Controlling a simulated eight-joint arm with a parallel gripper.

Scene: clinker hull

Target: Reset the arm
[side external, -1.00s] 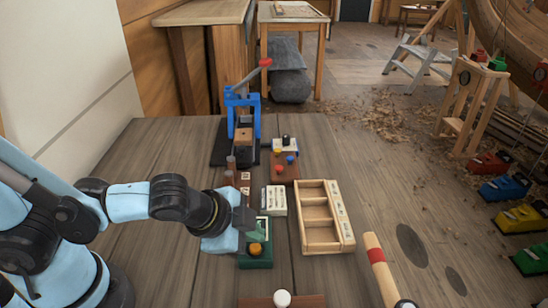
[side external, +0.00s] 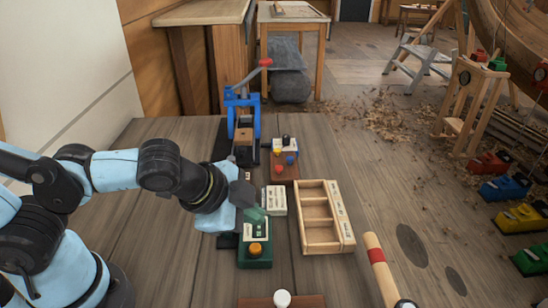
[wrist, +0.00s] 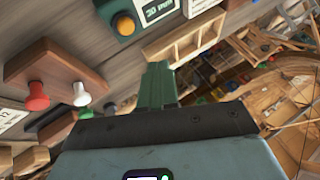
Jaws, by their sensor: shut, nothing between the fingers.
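My gripper (side external: 256,214) is shut and empty, with its green fingers together. It hangs over the workbench (side external: 180,255), just behind and above the green box (side external: 255,263), which has an orange button and a small display. In the wrist view the shut green fingers (wrist: 158,84) point away from the camera, and the green box (wrist: 115,15) shows at the top. My wrist and fingers hide part of the bench behind them in the side view.
An open wooden tray (side external: 321,243) lies right of my gripper. A red-banded wooden handle (side external: 378,262) lies front right. The bench's left side is mostly bare.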

